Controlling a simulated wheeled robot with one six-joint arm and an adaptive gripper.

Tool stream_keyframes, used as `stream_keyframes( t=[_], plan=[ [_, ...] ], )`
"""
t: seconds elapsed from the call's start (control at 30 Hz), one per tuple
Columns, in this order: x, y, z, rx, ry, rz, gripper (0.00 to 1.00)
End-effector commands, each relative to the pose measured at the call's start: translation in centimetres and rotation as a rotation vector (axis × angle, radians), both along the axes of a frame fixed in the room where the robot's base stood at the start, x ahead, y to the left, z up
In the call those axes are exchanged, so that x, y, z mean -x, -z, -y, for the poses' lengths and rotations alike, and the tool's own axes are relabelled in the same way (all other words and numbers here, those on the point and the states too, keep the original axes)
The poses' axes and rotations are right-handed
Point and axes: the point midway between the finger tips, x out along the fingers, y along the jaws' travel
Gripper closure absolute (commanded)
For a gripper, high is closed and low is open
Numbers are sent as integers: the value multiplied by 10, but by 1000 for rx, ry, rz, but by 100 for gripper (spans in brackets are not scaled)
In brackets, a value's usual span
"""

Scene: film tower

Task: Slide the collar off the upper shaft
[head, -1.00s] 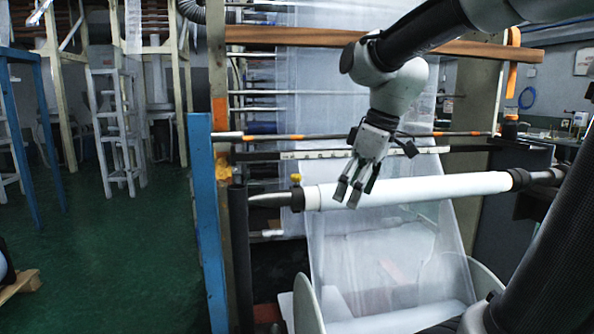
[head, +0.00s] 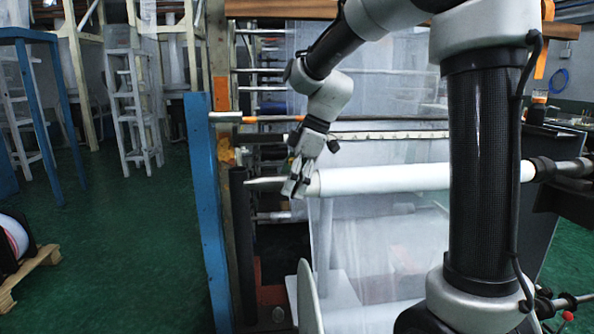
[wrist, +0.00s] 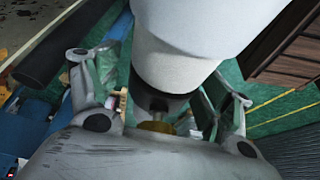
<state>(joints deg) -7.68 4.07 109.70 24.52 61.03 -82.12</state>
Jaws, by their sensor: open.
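The upper shaft carries a long white roll (head: 400,179), and its bare tapered tip (head: 262,184) sticks out to the left. My gripper (head: 294,190) is at the left end of the roll, pointing down, and hides the collar there in the head view. In the wrist view the dark collar (wrist: 155,100) shows partly below the white roll end, with a yellow knob (wrist: 157,127) near my palm. My open fingers stand on both sides of the collar. I cannot tell whether they touch it.
A blue post (head: 208,215) and a dark upright (head: 238,245) stand just left of the shaft tip. A rail with an orange band (head: 272,118) runs behind and above. Green floor (head: 130,250) is free at the left.

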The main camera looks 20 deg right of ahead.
Motion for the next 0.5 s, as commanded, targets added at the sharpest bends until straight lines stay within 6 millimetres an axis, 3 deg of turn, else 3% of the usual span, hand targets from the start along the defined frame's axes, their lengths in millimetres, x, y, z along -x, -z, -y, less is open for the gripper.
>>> stream_keyframes(
  t=[0.3, 0.5],
  plan=[
    [0, 3, -1, 0, 0, 1, 20],
    [0, 3, -1, 0, 0, 1, 57]
  ],
)
